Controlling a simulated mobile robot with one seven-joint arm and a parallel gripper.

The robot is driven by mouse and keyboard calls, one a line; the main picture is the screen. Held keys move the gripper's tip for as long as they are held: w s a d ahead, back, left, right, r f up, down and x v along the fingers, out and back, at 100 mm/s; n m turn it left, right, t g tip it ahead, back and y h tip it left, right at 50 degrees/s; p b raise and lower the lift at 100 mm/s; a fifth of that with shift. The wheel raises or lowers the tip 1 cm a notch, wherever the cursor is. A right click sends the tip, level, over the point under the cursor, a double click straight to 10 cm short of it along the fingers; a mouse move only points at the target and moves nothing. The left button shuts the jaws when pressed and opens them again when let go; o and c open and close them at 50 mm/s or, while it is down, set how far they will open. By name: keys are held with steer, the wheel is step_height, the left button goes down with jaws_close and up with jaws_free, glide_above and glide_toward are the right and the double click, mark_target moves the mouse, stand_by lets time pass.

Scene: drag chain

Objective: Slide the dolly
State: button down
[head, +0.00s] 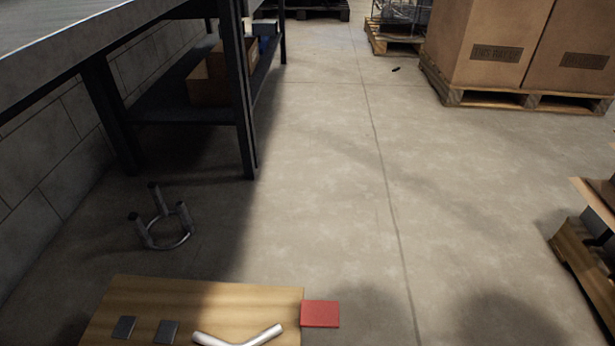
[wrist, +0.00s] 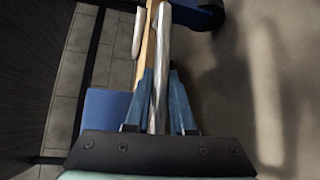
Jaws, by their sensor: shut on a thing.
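The dolly looks like a light wooden board (head: 250,305) at the bottom of the head view, cut off by the frame's lower edge. A bent silver handle (head: 238,340) shows over it, with two small dark plates to its left. In the wrist view the wooden edge (wrist: 151,45) runs away from me beside a silver bar (wrist: 165,45). My gripper (wrist: 161,85) has its two blue fingers on either side of this bar and is shut on it. My gripper does not show in the head view. The dolly's underside is mostly hidden.
A red square (head: 320,314) lies at the board's right edge. A metal ring with three upright prongs (head: 165,225) stands on the floor beyond the board. A dark workbench (head: 247,110) stands left, and boxes on a pallet (head: 510,97) stand back right. The middle floor is clear.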

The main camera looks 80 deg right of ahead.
steer(key=c, duration=0.8)
jaws_free()
steer(key=shift+o, duration=0.2)
steer(key=shift+a, duration=0.1)
steer(key=p+v, duration=0.3)
steer(key=v, duration=1)
steer(key=shift+p, duration=0.35)
